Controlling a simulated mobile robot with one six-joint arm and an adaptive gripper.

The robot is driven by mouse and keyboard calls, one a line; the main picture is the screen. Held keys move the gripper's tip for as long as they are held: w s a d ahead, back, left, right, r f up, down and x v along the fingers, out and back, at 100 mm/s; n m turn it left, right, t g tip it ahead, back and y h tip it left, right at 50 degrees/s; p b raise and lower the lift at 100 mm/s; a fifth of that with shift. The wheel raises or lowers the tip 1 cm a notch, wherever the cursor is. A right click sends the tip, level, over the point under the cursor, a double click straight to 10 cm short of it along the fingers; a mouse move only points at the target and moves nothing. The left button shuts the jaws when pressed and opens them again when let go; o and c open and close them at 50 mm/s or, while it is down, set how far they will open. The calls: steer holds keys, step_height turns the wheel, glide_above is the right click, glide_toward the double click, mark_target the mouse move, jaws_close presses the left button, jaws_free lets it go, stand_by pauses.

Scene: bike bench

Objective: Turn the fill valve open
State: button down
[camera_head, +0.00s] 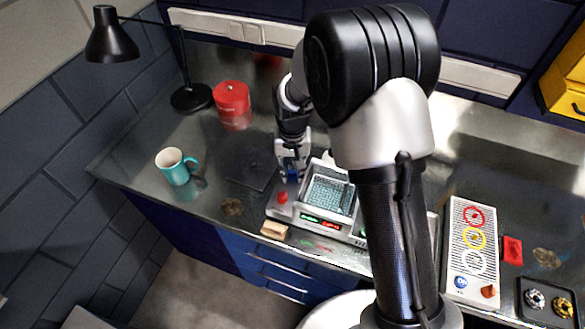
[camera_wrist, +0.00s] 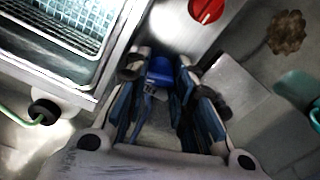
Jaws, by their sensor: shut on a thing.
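A blue valve handle (camera_wrist: 160,70) sits between the fingertips of my gripper (camera_wrist: 159,78) in the wrist view. My gripper is shut on it, with one dark finger on each side. In the head view my gripper (camera_head: 291,170) points down at the left side of a grey tank unit (camera_head: 306,214). The blue handle partly shows there below the fingers. How far the handle is turned cannot be told. A red knob (camera_head: 282,197) stands nearer the front of the unit; it also shows at the top of the wrist view (camera_wrist: 206,9).
A wire basket (camera_head: 328,195) sits in the tank. Left of my gripper are a dark flat mat (camera_head: 250,170), a teal mug (camera_head: 176,167), a red canister (camera_head: 232,105) and a black lamp (camera_head: 112,42). A tan block (camera_head: 274,230) lies at the front edge. My arm hides part of the bench.

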mark_target(292, 171)
steer(key=shift+m, duration=0.4)
steer(key=c, duration=1.3)
jaws_free()
steer(key=shift+a+r, duration=0.1)
steer(key=shift+r, duration=3.9)
